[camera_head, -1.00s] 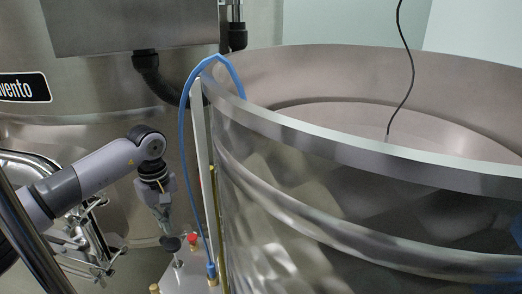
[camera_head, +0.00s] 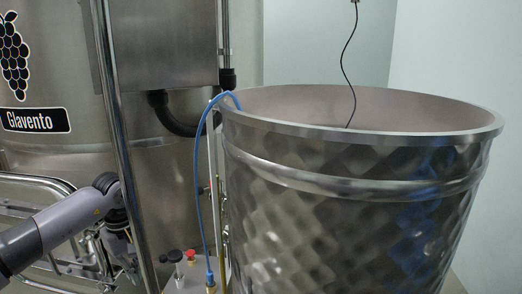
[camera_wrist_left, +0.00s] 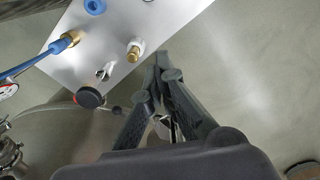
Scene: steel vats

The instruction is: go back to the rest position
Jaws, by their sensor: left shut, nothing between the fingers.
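My left arm comes in from the left in the head view. Its gripper (camera_head: 132,268) points down at the lower left, partly cut off by a vertical metal pipe in front. The left wrist view shows the gripper (camera_wrist_left: 157,68) shut, its fingertips together and empty, just beside the edge of a metal control panel (camera_wrist_left: 130,35). The panel has a black knob (camera_wrist_left: 90,97), a brass fitting (camera_wrist_left: 135,50) and a blue hose end (camera_wrist_left: 62,44). In the head view the black knob (camera_head: 175,256) and a red button (camera_head: 190,254) show to the right of the gripper. My right gripper is not in view.
A large open steel vat (camera_head: 340,200) fills the right side, with a blue hose (camera_head: 197,160) over its rim and a black cable (camera_head: 345,70) hanging in. A closed tank labelled Glavento (camera_head: 35,120) and steel pipes (camera_head: 40,185) stand at left.

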